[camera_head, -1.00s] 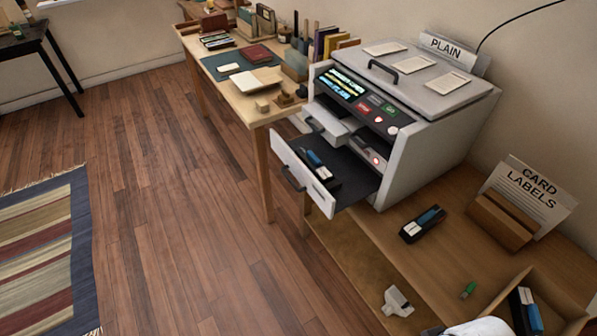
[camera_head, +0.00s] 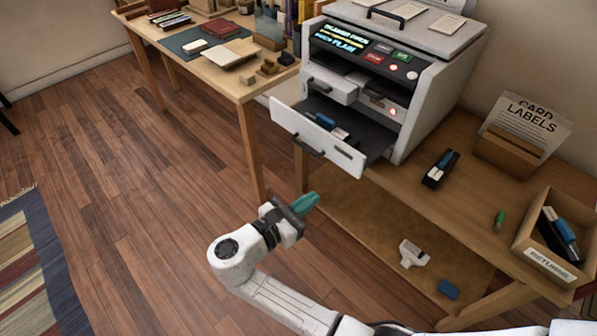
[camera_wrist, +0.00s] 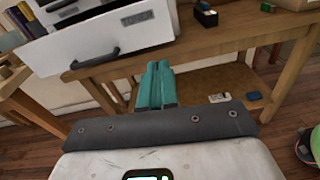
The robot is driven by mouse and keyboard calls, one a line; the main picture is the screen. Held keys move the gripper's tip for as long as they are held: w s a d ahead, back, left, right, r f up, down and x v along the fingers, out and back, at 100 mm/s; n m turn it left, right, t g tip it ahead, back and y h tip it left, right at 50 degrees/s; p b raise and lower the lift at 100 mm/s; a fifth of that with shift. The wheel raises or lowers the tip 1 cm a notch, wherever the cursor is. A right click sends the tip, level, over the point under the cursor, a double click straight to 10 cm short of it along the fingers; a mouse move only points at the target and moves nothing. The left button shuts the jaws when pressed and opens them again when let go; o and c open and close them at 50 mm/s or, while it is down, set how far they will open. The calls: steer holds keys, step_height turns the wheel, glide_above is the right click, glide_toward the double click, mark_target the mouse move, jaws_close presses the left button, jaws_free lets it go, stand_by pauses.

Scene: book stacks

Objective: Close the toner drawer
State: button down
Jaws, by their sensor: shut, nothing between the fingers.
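The toner drawer (camera_head: 318,137) sticks out of the grey-white printer (camera_head: 422,95), pulled well open. It has a white front with a dark bar handle (camera_head: 297,144) and holds a blue and black cartridge (camera_head: 328,124). In the wrist view the drawer front (camera_wrist: 110,42), marked with a label, fills the upper left, with its handle (camera_wrist: 96,58) facing me. My gripper (camera_head: 310,201) has teal fingers, shut and empty. It is in front of and below the drawer front, apart from it. The fingers also show in the wrist view (camera_wrist: 157,84).
A desk (camera_head: 262,84) with books stands at the left. The wooden bench (camera_head: 470,190) right of the printer holds a cartridge (camera_head: 440,168), a card labels holder (camera_head: 515,150) and a returns box (camera_head: 525,238).

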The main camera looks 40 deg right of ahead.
mark_target(344, 160)
steer(key=shift+n+t+h, duration=0.3)
steer(key=shift+n+h, duration=0.1)
steer(key=shift+n, duration=0.2)
steer(key=w+d, duration=0.1)
steer(key=d, duration=0.7)
steer(key=w+d, duration=0.1)
steer(key=d, duration=0.3)
steer(key=shift+w+r, duration=0.3)
steer(key=shift+r, duration=0.1)
steer(key=shift+d, duration=0.1)
steer(key=shift+d, duration=0.25)
steer(key=d, duration=1.5)
steer(key=shift+w+b, duration=0.3)
steer(key=shift+b, duration=0.1)
steer(key=shift+d, duration=0.45)
steer(key=shift+w+d+r, duration=0.1)
steer(key=shift+r, duration=0.05)
